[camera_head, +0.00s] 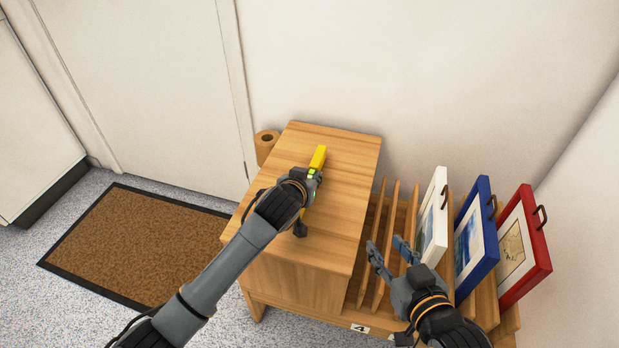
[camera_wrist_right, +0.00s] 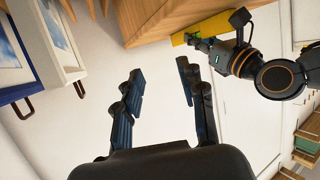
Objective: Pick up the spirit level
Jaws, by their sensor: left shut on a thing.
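The spirit level (camera_head: 318,156) is yellow with a small green part, over the wooden cabinet top in the head view. My left gripper (camera_head: 308,180) is shut on the spirit level and covers its middle. I cannot tell whether the level touches the top. The yellow level (camera_wrist_right: 222,24) also shows in the right wrist view, at the left gripper (camera_wrist_right: 205,42). My right gripper (camera_head: 388,252) is open and empty, in front of the slotted rack. Its spread fingers (camera_wrist_right: 160,95) show in the right wrist view with nothing between them.
The wooden cabinet (camera_head: 345,165) has a clear top. The slotted rack (camera_head: 378,215) at its right holds a white frame (camera_head: 433,215), a blue frame (camera_head: 477,240) and a red frame (camera_head: 524,245). A brown roll (camera_head: 266,141) stands behind the cabinet's left side. A brown mat (camera_head: 135,245) lies on the floor.

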